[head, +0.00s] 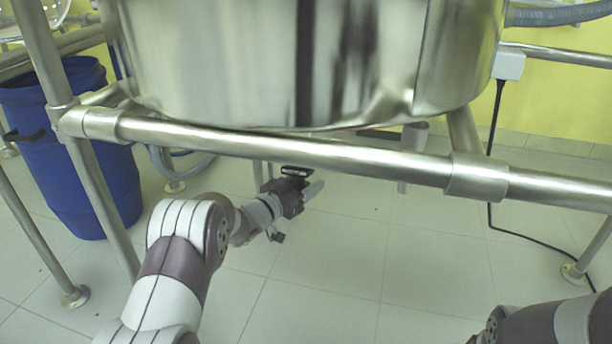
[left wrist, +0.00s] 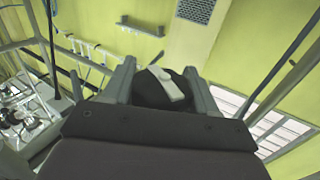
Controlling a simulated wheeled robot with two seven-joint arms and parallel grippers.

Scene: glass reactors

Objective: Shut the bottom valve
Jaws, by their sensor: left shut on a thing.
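My left gripper (head: 313,188) reaches under the big steel vessel (head: 300,60), beneath the front rail, in the head view. In the left wrist view its two grey fingers (left wrist: 163,88) stand on either side of a dark rounded part with a pale grey lever, which looks like the bottom valve (left wrist: 172,84). The gripper is shut on this part. In the head view the valve cannot be made out at the gripper; the hand and vessel hide that spot. My right arm shows at the lower right corner, but its gripper is out of view.
A steel rail (head: 300,150) crosses in front of the vessel, above my left forearm. A short grey pipe (head: 414,136) hangs right of the gripper. A blue barrel (head: 75,150) stands at left. A black cable (head: 489,180) runs down at right. The tiled floor below is mostly clear.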

